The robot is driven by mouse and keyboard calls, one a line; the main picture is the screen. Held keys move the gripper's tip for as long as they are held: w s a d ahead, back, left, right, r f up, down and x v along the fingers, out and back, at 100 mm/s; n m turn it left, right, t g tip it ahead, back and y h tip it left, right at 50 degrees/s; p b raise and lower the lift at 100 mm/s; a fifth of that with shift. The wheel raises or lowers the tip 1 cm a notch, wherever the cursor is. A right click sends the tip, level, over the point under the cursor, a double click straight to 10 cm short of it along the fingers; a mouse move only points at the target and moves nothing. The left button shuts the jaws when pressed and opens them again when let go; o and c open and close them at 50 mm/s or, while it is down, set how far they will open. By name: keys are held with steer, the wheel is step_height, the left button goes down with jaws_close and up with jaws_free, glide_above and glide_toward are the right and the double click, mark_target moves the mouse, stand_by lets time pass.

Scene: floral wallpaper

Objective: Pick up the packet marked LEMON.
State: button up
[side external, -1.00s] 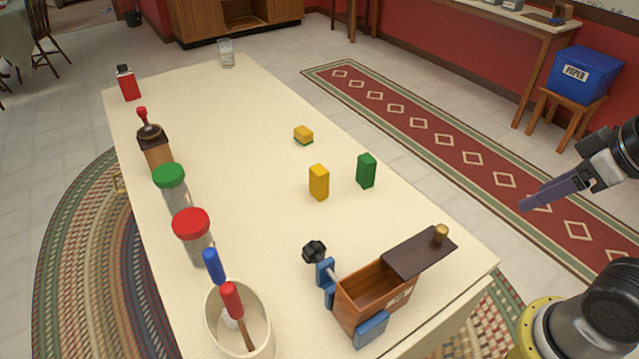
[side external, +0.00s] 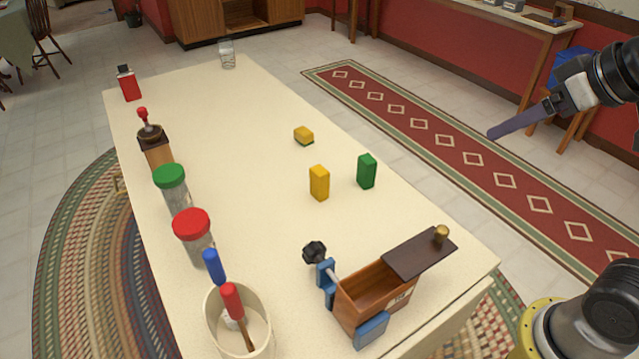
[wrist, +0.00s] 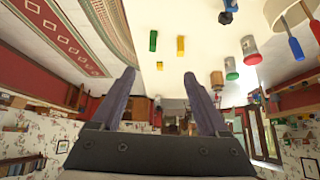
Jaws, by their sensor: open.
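A yellow packet (side external: 319,183) stands upright on the cream table (side external: 240,190), and a green packet (side external: 367,171) stands to its right. I cannot read LEMON on either one. In the wrist view the yellow packet (wrist: 180,48) and green packet (wrist: 153,41) show beyond my fingertips. My gripper (side external: 491,134) is in the air right of the table, above the floor runner, well apart from both packets. The wrist view shows its two fingers (wrist: 159,77) spread with nothing between them.
A yellow-and-green sponge (side external: 303,135) lies behind the packets. A wooden box (side external: 375,298) with a dark lid stands at the table's near edge. Jars (side external: 193,237), a grinder (side external: 155,145) and a utensil crock (side external: 238,330) line the left. The table's middle is clear.

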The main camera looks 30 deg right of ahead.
steer(key=w+a+r, duration=0.2)
steer(key=w, duration=1.1)
steer(key=n+g, duration=0.1)
steer(key=g, duration=0.2)
glide_above(320, 170)
steer(key=s, duration=0.3)
step_height(320, 170, down, 27)
steer(key=shift+x, duration=2.9)
steer(key=shift+w+a, duration=0.1)
steer(key=shift+a, duration=0.05)
steer(key=shift+r, duration=0.1)
jaws_close()
